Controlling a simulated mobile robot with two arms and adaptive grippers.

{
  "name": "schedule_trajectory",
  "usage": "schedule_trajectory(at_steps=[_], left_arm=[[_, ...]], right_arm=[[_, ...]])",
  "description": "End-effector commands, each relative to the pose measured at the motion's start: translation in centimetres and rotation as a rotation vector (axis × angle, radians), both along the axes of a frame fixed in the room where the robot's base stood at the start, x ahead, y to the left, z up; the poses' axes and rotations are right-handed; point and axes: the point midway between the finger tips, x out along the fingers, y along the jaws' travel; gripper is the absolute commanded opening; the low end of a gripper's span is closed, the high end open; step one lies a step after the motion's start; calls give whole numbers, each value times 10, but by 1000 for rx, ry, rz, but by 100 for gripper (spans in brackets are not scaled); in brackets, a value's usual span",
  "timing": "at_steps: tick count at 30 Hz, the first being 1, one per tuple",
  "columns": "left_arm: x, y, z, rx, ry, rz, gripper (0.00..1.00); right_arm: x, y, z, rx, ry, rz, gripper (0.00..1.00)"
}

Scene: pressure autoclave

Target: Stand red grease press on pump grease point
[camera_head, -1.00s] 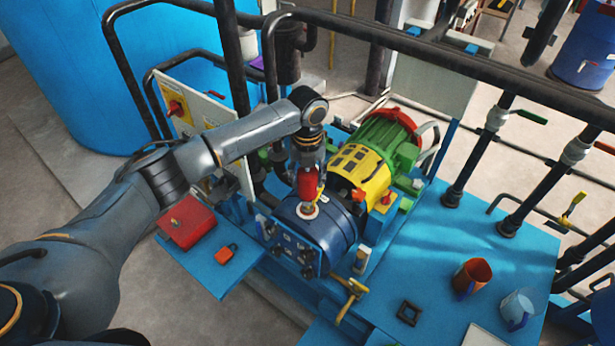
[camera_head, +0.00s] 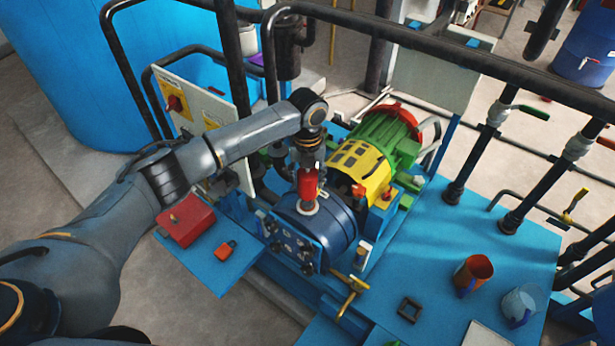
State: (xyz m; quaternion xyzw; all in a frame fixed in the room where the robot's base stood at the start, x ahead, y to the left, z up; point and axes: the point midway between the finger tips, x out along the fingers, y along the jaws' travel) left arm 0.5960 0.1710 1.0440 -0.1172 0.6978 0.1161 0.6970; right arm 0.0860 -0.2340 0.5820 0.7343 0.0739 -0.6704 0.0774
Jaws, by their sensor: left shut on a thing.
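The red grease press (camera_head: 308,184) is upright over the top of the blue pump (camera_head: 322,228). Its lower end is at the pale round grease point (camera_head: 308,207) on the pump; from this angle I cannot tell whether it touches or sits just above. My left gripper (camera_head: 308,168) is shut on the upper part of the press from above, and its fingers are small and partly hidden. My right gripper is not in view.
A yellow and green motor (camera_head: 370,160) stands just behind the pump. A red box (camera_head: 186,220) lies on the blue side shelf. An orange mug (camera_head: 473,273) and a pale mug (camera_head: 518,305) stand on the blue deck at right. Dark rails (camera_head: 440,60) cross behind.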

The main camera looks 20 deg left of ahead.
Motion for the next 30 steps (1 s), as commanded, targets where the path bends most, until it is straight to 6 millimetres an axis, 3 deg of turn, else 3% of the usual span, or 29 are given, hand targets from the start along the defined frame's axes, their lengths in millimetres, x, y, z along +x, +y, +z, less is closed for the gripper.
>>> schedule_trajectory(at_steps=[8,9,12,23,30], left_arm=[[0,0,-6,-1,-1,-1,0],[1,0,-5,0,-2,-1,58],[0,0,-5,-1,-1,-1,76],[0,0,-5,1,0,0,76],[1,0,32,0,-5,-1,76]], right_arm=[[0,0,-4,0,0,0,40],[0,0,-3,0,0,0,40],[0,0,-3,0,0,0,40],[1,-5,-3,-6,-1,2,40],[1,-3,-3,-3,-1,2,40]])
